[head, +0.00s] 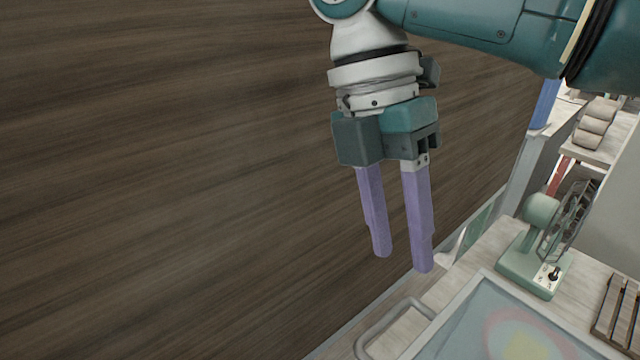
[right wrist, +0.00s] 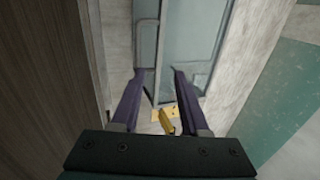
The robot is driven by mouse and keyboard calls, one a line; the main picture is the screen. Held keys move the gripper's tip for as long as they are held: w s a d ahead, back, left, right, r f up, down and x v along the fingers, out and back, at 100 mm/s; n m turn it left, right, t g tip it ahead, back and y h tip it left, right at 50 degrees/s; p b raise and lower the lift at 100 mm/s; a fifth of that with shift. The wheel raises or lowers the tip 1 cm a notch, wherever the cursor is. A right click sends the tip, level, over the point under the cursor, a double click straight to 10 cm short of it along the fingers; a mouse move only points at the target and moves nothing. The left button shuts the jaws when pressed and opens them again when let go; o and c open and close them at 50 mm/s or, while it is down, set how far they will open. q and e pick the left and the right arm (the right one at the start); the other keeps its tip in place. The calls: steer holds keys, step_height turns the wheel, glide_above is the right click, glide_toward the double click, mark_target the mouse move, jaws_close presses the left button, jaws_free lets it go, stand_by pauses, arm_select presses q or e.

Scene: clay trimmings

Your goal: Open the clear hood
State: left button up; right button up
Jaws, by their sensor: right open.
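The clear hood (head: 475,325) shows at the bottom right of the head view, a see-through pane in a grey frame, cut off by the picture edge. A grey loop handle (head: 372,338) sticks out from its left side. My right gripper (head: 402,262), with purple fingers, is open and empty, pointing down above and behind the handle in the picture. In the right wrist view the hood pane (right wrist: 185,40) and the handle (right wrist: 146,48) lie beyond the open fingers (right wrist: 159,75); I see no contact. My left gripper is out of view.
A dark wooden panel (head: 180,180) fills the left. A green desk fan (head: 540,235) and a slatted wooden rack (head: 620,315) stand at the right. Rolled pieces (head: 596,122) lie on a shelf behind. A small yellow piece (right wrist: 167,118) shows in the right wrist view.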

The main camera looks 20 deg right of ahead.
steer(key=shift+c, duration=0.2)
steer(key=shift+f, duration=0.1)
steer(key=shift+c, duration=0.8)
steer(key=f+m+b, duration=0.1)
steer(key=m, duration=0.1)
steer(key=w+f+m+t+b, duration=0.1)
steer(key=m, duration=0.1)
steer(key=f+m+b, duration=0.1)
steer(key=m, duration=0.1)
steer(key=shift+w+d+t+y, duration=0.1)
steer(key=shift+w+t+y, duration=0.05)
steer(key=shift+t+y, duration=0.25)
steer(key=c, duration=0.4)
steer(key=m+b, duration=0.1)
steer(key=m, duration=0.1)
steer(key=w+f+m+t, duration=0.1)
steer(key=m, duration=0.1)
steer(key=m+b, duration=0.1)
steer(key=m, duration=0.1)
steer(key=shift+w+d+f+t+y+b, duration=0.15)
steer(key=shift+f+t+y+b, duration=0.05)
steer(key=shift+t+y+b, duration=0.15)
jaws_close()
step_height(320, 180, down, 8)
steer(key=s+d+m+t+p, duration=0.1)
steer(key=m+p, duration=0.1)
steer(key=m, duration=0.4)
steer(key=shift+t+p, duration=0.3)
steer(key=shift+t, duration=0.05)
